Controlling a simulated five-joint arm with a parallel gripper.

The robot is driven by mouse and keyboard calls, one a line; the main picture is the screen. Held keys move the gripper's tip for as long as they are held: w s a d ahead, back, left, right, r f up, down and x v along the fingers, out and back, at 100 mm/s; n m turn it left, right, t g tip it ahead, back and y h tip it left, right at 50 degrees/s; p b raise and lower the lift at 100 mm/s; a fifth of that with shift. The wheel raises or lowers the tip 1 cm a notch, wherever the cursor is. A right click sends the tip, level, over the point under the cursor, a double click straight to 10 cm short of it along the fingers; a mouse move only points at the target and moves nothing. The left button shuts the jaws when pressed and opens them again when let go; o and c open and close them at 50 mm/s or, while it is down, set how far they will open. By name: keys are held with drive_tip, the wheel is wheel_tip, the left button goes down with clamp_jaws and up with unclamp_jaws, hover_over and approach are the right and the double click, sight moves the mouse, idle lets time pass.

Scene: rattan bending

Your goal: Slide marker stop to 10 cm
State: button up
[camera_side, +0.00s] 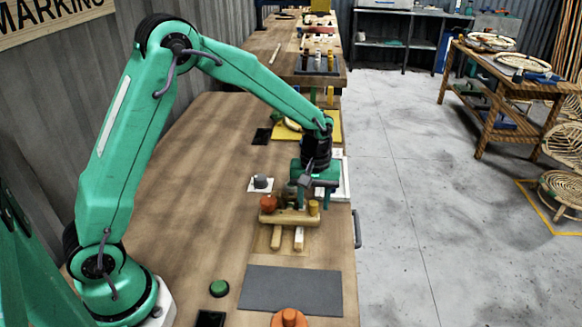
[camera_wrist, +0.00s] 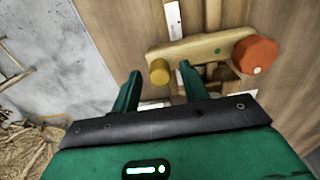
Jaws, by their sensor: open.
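A wooden crossbar (camera_side: 285,218) lies across two pale rails (camera_side: 299,239) on a wooden base. An orange-red knob (camera_side: 268,203) stands at its left end and a yellow peg (camera_side: 314,207) near its right end. In the wrist view the crossbar (camera_wrist: 208,47) shows with the yellow peg (camera_wrist: 159,71) and the orange-red knob (camera_wrist: 255,55). A pale marked strip (camera_wrist: 173,18) runs beyond it. Which part is the marker stop, and any 10 cm mark, I cannot tell. My gripper (camera_wrist: 160,73) is open, its fingertips appearing either side of the peg; contact is not visible.
A grey mat (camera_side: 291,290) and an orange round part (camera_side: 289,318) lie nearer the camera. A green button (camera_side: 219,288) sits left of the mat. A grey knob on a white plate (camera_side: 261,183) stands behind the crossbar. The bench's right edge is close; its left middle is clear.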

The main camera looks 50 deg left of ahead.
drive_tip(key=shift+f, duration=0.2)
clamp_jaws()
drive_tip(key=shift+s+d, duration=2.3)
unclamp_jaws()
drive_tip(key=shift+r, duration=0.2)
wheel_tip(320, 180, up, 8)
drive_tip(key=shift+f, duration=0.25)
